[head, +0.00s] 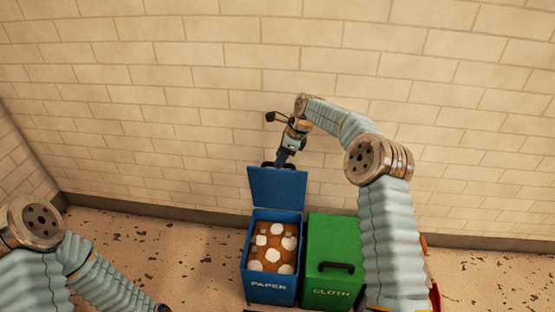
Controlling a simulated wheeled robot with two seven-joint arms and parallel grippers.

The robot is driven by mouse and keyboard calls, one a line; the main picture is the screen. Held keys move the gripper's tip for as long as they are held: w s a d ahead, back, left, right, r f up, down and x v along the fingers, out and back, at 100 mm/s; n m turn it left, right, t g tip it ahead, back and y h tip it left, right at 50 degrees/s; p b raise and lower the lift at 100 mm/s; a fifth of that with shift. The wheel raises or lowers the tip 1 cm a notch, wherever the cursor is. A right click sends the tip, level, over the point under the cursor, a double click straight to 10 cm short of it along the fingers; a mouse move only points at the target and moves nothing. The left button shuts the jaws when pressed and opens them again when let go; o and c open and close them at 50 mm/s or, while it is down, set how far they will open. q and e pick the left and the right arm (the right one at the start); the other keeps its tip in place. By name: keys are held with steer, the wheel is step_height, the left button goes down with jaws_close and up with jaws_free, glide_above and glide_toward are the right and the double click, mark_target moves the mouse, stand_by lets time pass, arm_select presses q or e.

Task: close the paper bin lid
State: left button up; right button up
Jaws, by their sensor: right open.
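The blue paper bin (269,289) stands on the floor near the wall, marked PAPER on its front. Its blue lid (278,190) is raised, standing up at the back of the bin. Brown and white contents (272,241) show inside. My right gripper (279,164) is at the top edge of the lid, pointing down, with its fingertips partly hidden behind the lid. It is open; I cannot tell whether it touches the lid. My left arm comes in at the lower left, and its gripper is out of the picture.
A green bin (332,240) marked CLOTH stands close on the right, its lid shut with a black handle (335,267). A red object (435,297) shows partly behind my right arm. The tiled wall (180,110) is close behind. Speckled floor (170,245) is clear to the left.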

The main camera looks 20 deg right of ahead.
steer(key=shift+x, duration=0.85)
jaws_close()
